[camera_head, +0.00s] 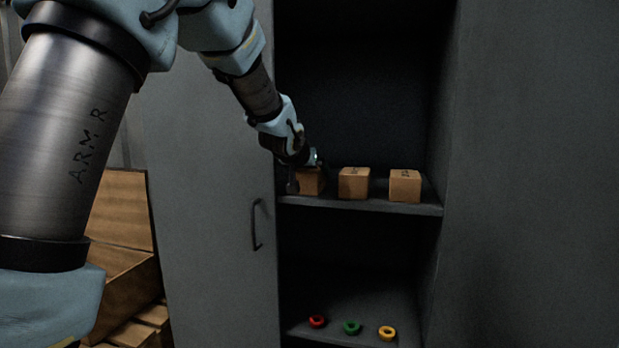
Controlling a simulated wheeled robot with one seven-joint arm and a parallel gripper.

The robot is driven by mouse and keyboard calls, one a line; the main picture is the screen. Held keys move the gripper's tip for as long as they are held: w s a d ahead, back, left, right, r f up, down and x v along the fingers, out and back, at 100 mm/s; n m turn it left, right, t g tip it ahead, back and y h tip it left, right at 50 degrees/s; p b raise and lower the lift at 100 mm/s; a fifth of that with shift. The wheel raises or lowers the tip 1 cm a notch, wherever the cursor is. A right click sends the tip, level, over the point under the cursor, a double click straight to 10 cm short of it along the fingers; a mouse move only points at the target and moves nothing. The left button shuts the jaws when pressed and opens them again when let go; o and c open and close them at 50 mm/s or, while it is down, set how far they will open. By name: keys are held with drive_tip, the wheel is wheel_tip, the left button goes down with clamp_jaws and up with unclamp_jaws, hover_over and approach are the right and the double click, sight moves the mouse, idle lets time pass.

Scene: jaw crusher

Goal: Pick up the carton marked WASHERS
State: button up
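Three small brown cartons stand in a row on the upper cabinet shelf: the left carton (311,182), the middle carton (354,183) and the right carton (405,186). Dark marks show on top of the middle and right cartons, but they are too small to read. I cannot tell which carton is marked WASHERS. My gripper (305,177) is at the left carton and covers part of it, including its left side and top. The fingers are dark and small here, so I cannot tell whether they are open or shut, or touching the carton.
The shelf (380,205) sits inside a grey cabinet with a door (210,200) at left, which has a handle (257,225). A red ring (317,321), a green ring (352,327) and a yellow ring (387,332) lie on the lower shelf. Wooden crates (120,265) stand at far left.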

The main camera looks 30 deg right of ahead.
drive_tip(key=shift+c, duration=0.2)
clamp_jaws()
idle(0.6)
